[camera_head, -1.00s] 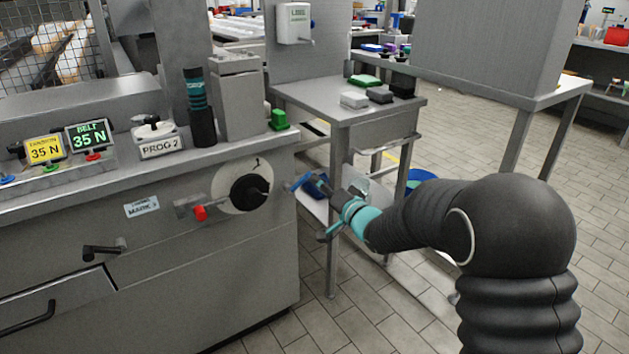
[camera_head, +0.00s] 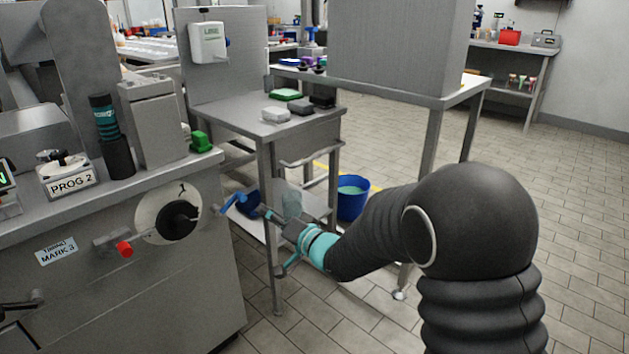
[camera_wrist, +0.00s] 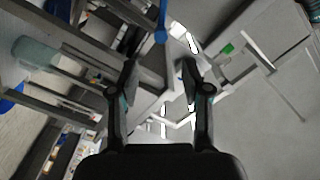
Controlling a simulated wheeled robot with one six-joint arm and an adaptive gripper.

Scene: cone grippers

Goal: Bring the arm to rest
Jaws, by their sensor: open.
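My gripper (camera_head: 262,216) is at the end of my dark arm, which reaches to the left from the lower right in the head view. In the wrist view my gripper (camera_wrist: 160,85) has its two fingers apart, with nothing between them. In the head view it is in front of the small steel table (camera_head: 262,127), below the tabletop and to the right of the machine's round dial (camera_head: 177,221). A gap separates it from the machine. A blue thing sits close to the fingertips; I cannot tell whether they touch.
The grey machine (camera_head: 125,275) stands on the left, with a red knob (camera_head: 124,249) and a green block (camera_head: 201,141). A blue bucket (camera_head: 352,200) stands beyond my arm. A large grey box (camera_head: 400,45) rests on a stand. Tiled floor is open at the right.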

